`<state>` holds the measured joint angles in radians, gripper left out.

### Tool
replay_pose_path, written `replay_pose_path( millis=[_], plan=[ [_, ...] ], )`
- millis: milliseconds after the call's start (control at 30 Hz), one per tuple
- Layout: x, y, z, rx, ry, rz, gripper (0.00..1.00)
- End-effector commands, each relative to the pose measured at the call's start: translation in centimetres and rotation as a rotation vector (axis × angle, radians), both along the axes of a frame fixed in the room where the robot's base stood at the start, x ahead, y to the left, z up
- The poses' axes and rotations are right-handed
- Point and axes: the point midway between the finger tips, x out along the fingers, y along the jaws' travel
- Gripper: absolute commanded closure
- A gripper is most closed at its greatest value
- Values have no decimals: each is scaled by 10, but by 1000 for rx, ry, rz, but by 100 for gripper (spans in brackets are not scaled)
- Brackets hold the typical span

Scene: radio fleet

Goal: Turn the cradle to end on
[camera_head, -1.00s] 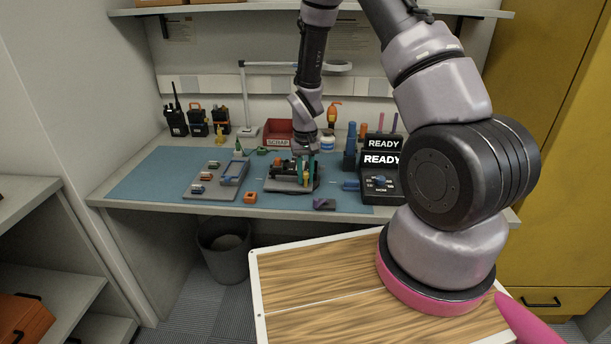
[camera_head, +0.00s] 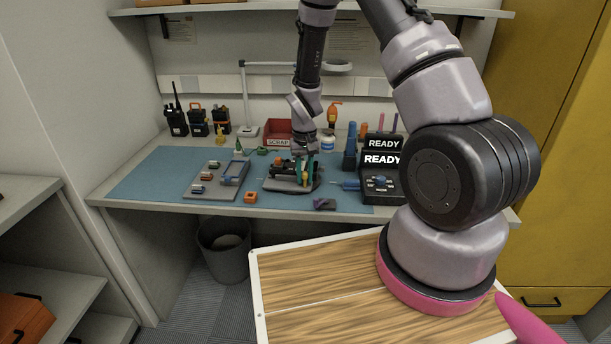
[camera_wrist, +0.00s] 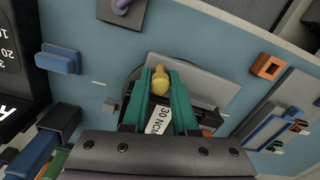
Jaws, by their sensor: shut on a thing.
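The cradle (camera_head: 284,187) is a dark grey plate on the blue mat, with a dark device on it. In the wrist view its grey plate (camera_wrist: 205,85) lies beyond my fingertips, over a dark round base. My gripper (camera_head: 306,178) reaches down at the cradle's right part. In the wrist view my gripper's teal fingers (camera_wrist: 160,92) are shut on a yellow knob (camera_wrist: 161,80), one finger on each side. A white label reading "30 NC…" (camera_wrist: 158,120) shows between the fingers. My gripper hides part of the cradle.
A grey tray (camera_head: 205,188) with small parts and an orange block (camera_head: 250,197) stand left of the cradle. A purple-and-grey piece (camera_head: 325,204) lies in front. A black console reading READY (camera_head: 381,175) stands right. A red scrap bin (camera_head: 279,131) and a lamp stand behind.

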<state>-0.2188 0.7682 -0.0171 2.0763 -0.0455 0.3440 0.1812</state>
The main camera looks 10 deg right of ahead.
Motion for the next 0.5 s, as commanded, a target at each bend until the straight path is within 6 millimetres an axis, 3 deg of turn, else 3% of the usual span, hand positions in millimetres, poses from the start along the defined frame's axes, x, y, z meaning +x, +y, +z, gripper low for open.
replay_pose_path(
  millis=[500],
  plan=[
    [-1, 19, 0, -1, 0, -233, 100]
  ],
)
